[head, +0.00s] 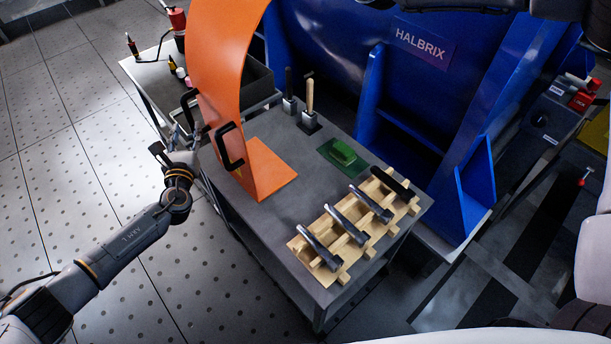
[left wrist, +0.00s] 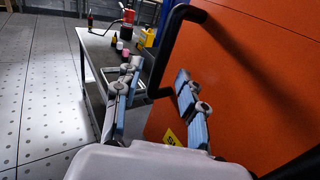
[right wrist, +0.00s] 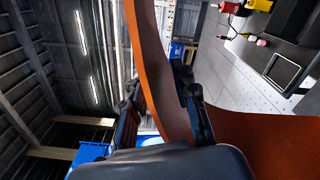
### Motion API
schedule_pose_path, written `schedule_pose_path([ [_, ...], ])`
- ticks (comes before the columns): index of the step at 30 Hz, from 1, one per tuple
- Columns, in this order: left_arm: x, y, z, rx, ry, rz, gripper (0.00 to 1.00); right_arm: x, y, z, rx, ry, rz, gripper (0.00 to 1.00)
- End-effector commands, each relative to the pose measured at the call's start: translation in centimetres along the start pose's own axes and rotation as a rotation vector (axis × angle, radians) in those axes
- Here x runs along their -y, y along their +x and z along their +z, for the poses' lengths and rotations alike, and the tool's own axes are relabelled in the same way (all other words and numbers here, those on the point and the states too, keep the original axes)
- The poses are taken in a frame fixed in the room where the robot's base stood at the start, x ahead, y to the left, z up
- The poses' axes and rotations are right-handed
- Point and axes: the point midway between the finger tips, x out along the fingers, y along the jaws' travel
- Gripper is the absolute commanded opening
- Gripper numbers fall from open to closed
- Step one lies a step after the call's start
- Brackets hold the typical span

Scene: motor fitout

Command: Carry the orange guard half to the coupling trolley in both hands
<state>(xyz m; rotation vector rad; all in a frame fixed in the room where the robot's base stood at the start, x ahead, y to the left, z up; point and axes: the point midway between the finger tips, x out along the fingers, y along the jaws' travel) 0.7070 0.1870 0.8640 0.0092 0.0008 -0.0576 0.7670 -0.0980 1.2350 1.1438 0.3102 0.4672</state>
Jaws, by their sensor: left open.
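The orange guard half (head: 223,60) is a tall curved sheet with a flat foot, standing on the grey bench top. Two black handles (head: 229,147) show near its base. My left gripper (head: 160,150) is open just left of the guard. In the left wrist view, its spread blue-padded fingers (left wrist: 155,105) are close to a black handle (left wrist: 168,50), which reaches between them; it is not gripped. In the right wrist view, my right gripper's fingers (right wrist: 162,105) stand apart on either side of the guard's edge (right wrist: 150,65). Whether they touch it is unclear. The coupling trolley cannot be identified.
The grey bench (head: 265,225) carries a wooden rack (head: 345,240) of metal tools, a green object (head: 343,153) and two upright tools. A blue HALBRIX machine (head: 410,85) stands behind. A side table (head: 140,72) holds bottles. Open floor (head: 80,130) lies left.

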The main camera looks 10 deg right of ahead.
Motion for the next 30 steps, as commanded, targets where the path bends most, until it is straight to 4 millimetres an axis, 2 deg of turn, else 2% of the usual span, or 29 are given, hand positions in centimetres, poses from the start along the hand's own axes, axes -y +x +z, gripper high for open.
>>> schedule_pose_path([
  [3,-0.1,-2.4,-0.2,-0.003,-0.002,0.000,0.41,0.0,0.0,0.0,0.000,0.000,0.000,0.28],
  [9,-0.1,-5.2,-0.1,-0.003,0.000,0.000,0.41,0.0,0.0,0.0,0.000,0.000,0.000,0.28],
  [17,-0.1,-6.2,0.0,-0.001,0.000,0.002,0.41,-0.1,-0.9,0.1,0.000,-0.002,0.001,0.28],
  [20,-0.1,-6.1,0.0,-0.001,0.000,0.002,0.41,-0.1,-2.4,0.1,0.000,-0.001,0.000,0.28],
  [30,-0.1,-6.1,0.0,-0.001,0.000,0.001,0.41,-0.1,-9.3,0.1,0.001,0.001,0.001,0.28],
])
